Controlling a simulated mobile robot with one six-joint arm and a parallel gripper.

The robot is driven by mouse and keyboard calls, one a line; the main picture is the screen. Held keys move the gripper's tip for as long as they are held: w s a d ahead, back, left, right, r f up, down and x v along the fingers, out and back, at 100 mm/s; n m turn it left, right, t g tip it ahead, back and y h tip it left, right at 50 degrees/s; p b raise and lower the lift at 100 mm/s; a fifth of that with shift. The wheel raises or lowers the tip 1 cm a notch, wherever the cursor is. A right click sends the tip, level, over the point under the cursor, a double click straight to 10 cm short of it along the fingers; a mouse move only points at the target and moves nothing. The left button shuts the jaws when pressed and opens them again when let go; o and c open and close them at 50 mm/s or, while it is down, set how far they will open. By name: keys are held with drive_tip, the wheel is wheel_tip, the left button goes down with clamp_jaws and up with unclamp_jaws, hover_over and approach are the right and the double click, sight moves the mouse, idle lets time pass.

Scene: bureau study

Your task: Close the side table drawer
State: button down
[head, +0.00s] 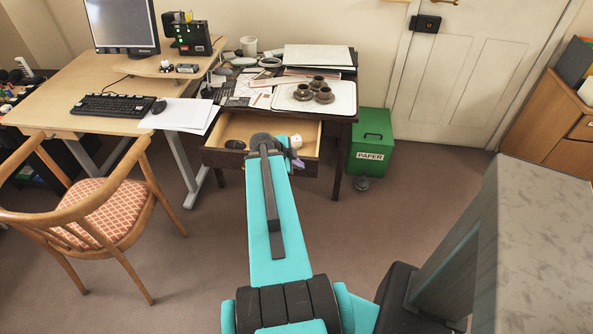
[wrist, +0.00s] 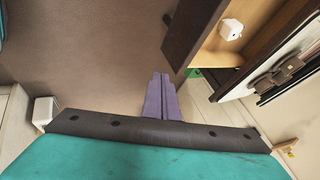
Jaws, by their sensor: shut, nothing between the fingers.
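The side table (head: 342,119) is dark wood with a cluttered top. Its drawer (head: 236,126) is pulled out, with a pale interior and dark front. In the wrist view, the drawer's dark front (wrist: 194,32) and the white object (wrist: 231,29) are at the upper right. My gripper (head: 298,163) has purple fingers and is near the right end of the drawer front. In the wrist view its fingers (wrist: 162,95) are together and empty, apart from the drawer front. My arm hides part of the drawer.
A green paper bin (head: 371,145) stands right of the side table. A wooden armchair (head: 105,205) and a desk (head: 62,95) are at the left. A tray (head: 335,101) with small brown cups sits on the side table. Bare carpet lies in front of the drawer.

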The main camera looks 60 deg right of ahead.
sight(308, 162)
drive_tip(key=shift+s+d+f+b, duration=0.1)
drive_tip(key=shift+d+f+b, duration=0.2)
drive_tip(key=shift+b, duration=0.35)
drive_tip(key=shift+d+f+b, duration=0.1)
drive_tip(key=shift+f+b, duration=0.25)
drive_tip(key=shift+b, duration=0.3)
drive_tip(key=shift+s+d+f+b, duration=0.15)
drive_tip(key=shift+f+b, duration=0.1)
drive_tip(key=shift+b, duration=0.6)
drive_tip(key=b+x, duration=0.3)
drive_tip(key=b, duration=0.5)
drive_tip(key=shift+f+b, duration=0.1)
drive_tip(key=shift+b, duration=0.2)
drive_tip(key=shift+w+d+f+p, duration=0.1)
drive_tip(key=shift+d+f, duration=0.2)
drive_tip(key=shift+d, duration=0.6)
drive_tip(key=shift+w+d+f+p, duration=0.15)
drive_tip(key=shift+d+f, duration=0.1)
drive_tip(key=shift+d, duration=0.6)
drive_tip(key=shift+w+d+f+p, duration=0.1)
drive_tip(key=shift+d+f, duration=0.2)
drive_tip(key=shift+d, duration=0.6)
